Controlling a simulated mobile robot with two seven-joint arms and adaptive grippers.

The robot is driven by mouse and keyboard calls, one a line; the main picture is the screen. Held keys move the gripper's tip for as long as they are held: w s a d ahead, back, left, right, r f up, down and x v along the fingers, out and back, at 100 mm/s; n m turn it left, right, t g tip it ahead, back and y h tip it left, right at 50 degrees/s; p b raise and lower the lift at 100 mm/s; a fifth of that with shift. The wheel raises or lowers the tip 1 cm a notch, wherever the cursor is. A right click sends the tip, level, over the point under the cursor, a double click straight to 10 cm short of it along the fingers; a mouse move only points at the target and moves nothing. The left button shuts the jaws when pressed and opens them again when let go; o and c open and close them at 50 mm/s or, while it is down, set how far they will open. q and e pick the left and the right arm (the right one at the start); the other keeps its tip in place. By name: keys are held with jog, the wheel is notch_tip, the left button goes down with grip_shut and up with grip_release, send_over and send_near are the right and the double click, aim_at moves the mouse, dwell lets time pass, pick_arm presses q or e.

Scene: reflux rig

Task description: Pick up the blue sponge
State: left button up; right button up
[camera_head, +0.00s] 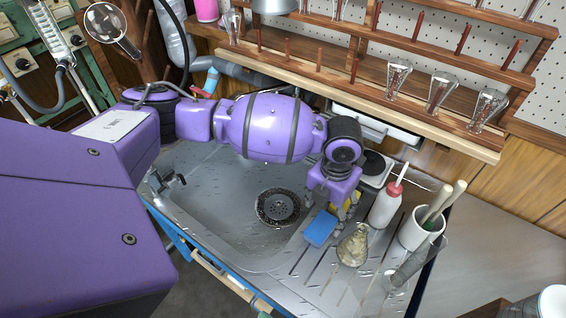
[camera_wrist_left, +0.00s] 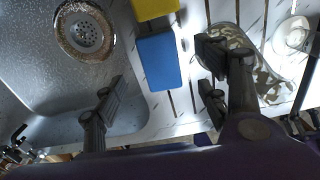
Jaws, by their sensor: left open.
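The blue sponge (camera_head: 320,228) lies flat on the ribbed drainboard to the right of the sink basin. In the left wrist view the blue sponge (camera_wrist_left: 159,62) shows between my two spread fingers. My left gripper (camera_head: 338,208) is open and empty, pointing down above and just behind the sponge in the head view. In the left wrist view the left gripper (camera_wrist_left: 158,75) has one finger on each side of the sponge, with no clear contact. A yellow sponge (camera_wrist_left: 154,8) lies against or very near the blue one, mostly hidden by the gripper in the head view. My right gripper is not in view.
A white bottle with a red top (camera_head: 386,206), a white pot (camera_head: 416,232) holding pestle-like rods and a clear cylinder (camera_head: 402,270) stand further right. The sink basin (camera_head: 215,225) is empty.

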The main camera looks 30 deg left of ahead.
aim_at(322, 225)
pick_arm(q)
jog(key=shift+s+a+f, duration=0.1)
jog(key=shift+s+f, duration=0.15)
jog(key=shift+f, duration=0.2)
jog(key=shift+s+a+f, duration=0.1)
jog(key=shift+s+f, duration=0.1)
jog(key=shift+f, duration=0.25)
jog(key=shift+d+f, duration=0.1)
jog(key=shift+f, duration=0.2)
notch_tip(322, 225, down, 4)
jog(key=shift+r, duration=0.15)
jog(key=shift+f, duration=0.4)
jog(key=shift+w, duration=0.1)
jog(key=c, duration=0.7)
jog(key=shift+c, duration=1.6)
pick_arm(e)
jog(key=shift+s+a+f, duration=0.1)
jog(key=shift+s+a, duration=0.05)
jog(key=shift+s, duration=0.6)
